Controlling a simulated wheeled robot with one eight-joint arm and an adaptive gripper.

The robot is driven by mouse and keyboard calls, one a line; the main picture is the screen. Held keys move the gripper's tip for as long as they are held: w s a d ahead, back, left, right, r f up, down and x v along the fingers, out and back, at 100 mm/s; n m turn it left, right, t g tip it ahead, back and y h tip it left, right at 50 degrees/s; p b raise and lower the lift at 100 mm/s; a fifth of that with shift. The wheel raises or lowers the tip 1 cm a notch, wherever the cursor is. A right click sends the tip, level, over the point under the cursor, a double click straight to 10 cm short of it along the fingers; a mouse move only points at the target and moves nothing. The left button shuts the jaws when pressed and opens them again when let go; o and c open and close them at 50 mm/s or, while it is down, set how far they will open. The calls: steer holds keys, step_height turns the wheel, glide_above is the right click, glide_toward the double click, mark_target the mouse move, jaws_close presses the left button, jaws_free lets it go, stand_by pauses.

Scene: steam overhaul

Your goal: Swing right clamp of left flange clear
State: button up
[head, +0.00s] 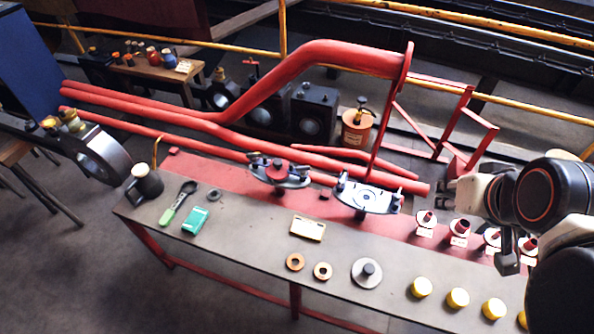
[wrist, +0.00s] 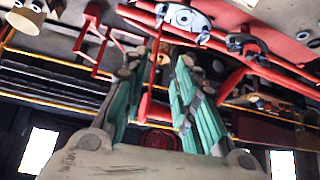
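The left flange (head: 279,174) sits on the bench's red back strip, with a red centre and dark clamps at both ends. Its right clamp (head: 301,170) lies at the flange's right end; its exact angle is too small to tell. The left flange also shows in the wrist view (wrist: 246,44), upper right. The right flange (head: 366,196) is pale and stands to its right; it shows at the top of the wrist view (wrist: 184,18). My gripper (head: 449,190) is well right of both flanges, touching neither. In the wrist view its teal fingers (wrist: 158,68) are apart and empty.
Red pipes (head: 330,160) run behind the flanges, with a tall red upright (head: 390,115) behind the right flange. Red-and-white fittings (head: 460,227) and yellow caps (head: 457,298) stand at the bench's right. A kettle-like can (head: 147,184) and green box (head: 195,220) are at left.

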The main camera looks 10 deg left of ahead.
steer(key=shift+w+r, duration=0.15)
jaws_close()
steer(key=w+a+r+m+g+p, duration=0.1)
steer(key=w+a+r, duration=0.1)
steer(key=w, duration=0.3)
steer(key=w+a+r+g+y, duration=0.1)
steer(key=w+a+r, duration=0.1)
steer(key=w, duration=0.2)
steer(key=w+a+r+m+g+p, duration=0.1)
steer(key=w+a+r, duration=0.1)
steer(key=w, duration=0.3)
steer(key=w+a+f+m+g, duration=0.25)
steer(key=w+a, duration=0.45)
steer(key=w, duration=0.5)
steer(key=w+a+f+m+g+p, duration=0.1)
steer(key=w+a+f+g+p, duration=0.1)
steer(key=w+a+f, duration=0.9)
steer(key=w+a+f+g, duration=0.1)
steer(key=a+f, duration=0.2)
steer(key=f, duration=0.4)
steer(key=a+f+m+g+p, duration=0.1)
steer(key=a+f, duration=0.2)
steer(key=f, duration=0.5)
steer(key=shift+w+f+y, duration=0.3)
steer(key=shift+w, duration=0.1)
steer(key=shift+m, duration=0.25)
